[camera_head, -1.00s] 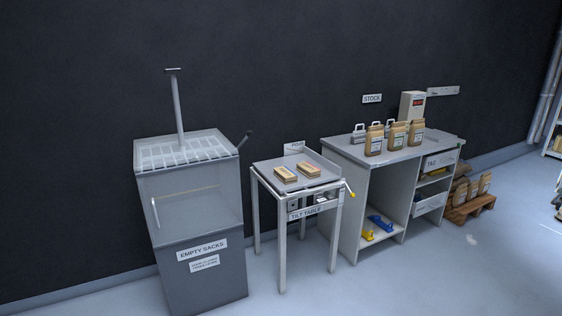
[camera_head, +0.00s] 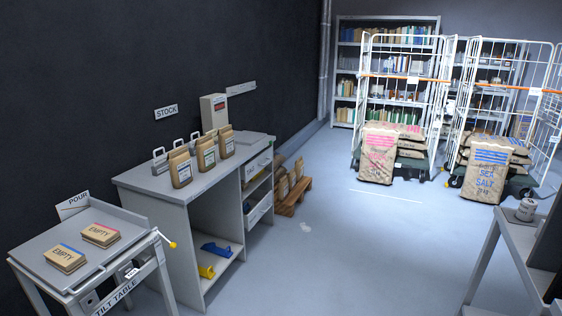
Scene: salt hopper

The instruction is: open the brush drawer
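The grey stock desk (camera_head: 150,185) stands against the dark wall, left of the middle. On its right side it has an upper drawer front (camera_head: 258,163) with a small label and, below an open shelf gap, a lower drawer front (camera_head: 259,210) with a pale label. Both fronts look shut at this distance. The labels are too small to read for sure, so I cannot tell which is the brush drawer. Neither of my grippers is in view.
Several paper bags (camera_head: 205,152) and a white box (camera_head: 213,112) stand on the desk. The tilt table (camera_head: 45,275) holds two empty-sack stacks at lower left. Cage trolleys (camera_head: 400,100) stand at the back. The middle floor is clear.

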